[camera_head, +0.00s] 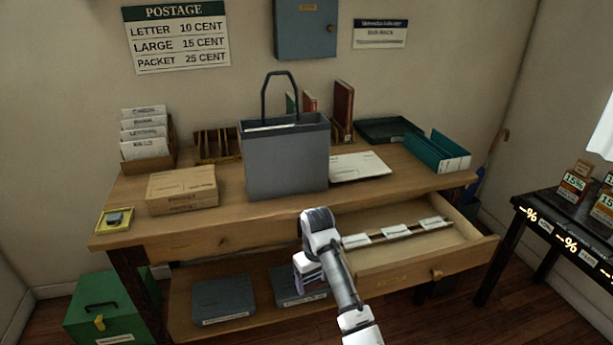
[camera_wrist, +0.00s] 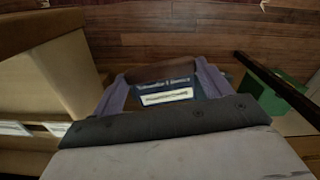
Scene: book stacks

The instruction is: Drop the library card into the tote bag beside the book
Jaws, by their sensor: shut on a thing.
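The grey tote bag (camera_head: 287,162) stands upright on the desk with its top open and its dark handle raised. A red-brown book (camera_head: 343,108) stands upright behind it to the right. My gripper (camera_head: 308,280) is below and in front of the desk top, left of the open drawer. In the wrist view my gripper (camera_wrist: 160,92) is shut on a dark blue card (camera_wrist: 165,88) with printed text and a white strip, which looks like the library card. The card is hard to make out in the head view.
The open drawer (camera_head: 470,248) juts out at the right. A cardboard parcel (camera_head: 182,190) sits left of the bag, and a flat white envelope-like item (camera_head: 358,166) lies right of it. Grey boxes (camera_head: 223,300) are on the lower shelf. A green box (camera_head: 103,308) stands on the floor.

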